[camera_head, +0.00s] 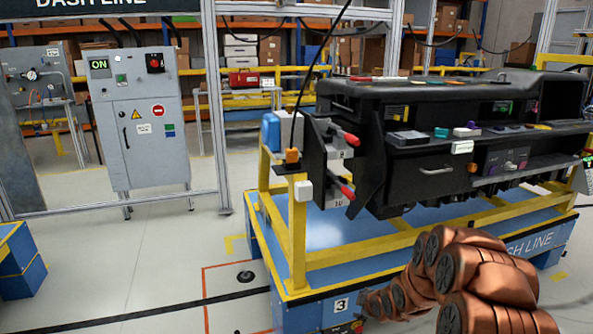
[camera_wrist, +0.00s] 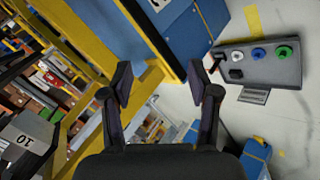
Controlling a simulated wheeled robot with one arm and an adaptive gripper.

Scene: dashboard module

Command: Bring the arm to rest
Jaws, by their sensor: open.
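My arm (camera_head: 465,275) shows as copper-coloured links at the lower right of the head view, in front of the blue and yellow fixture stand. Behind the fingers, the wrist view shows a tilted scene with a yellow beam (camera_wrist: 155,40) and blue panels.
A black dashboard module (camera_head: 420,170) sits on a yellow frame over a blue base (camera_head: 310,315) with red-handled clamps at its left end. A grey control cabinet (camera_head: 140,125) stands at left. A button box (camera_wrist: 260,62) shows in the wrist view.

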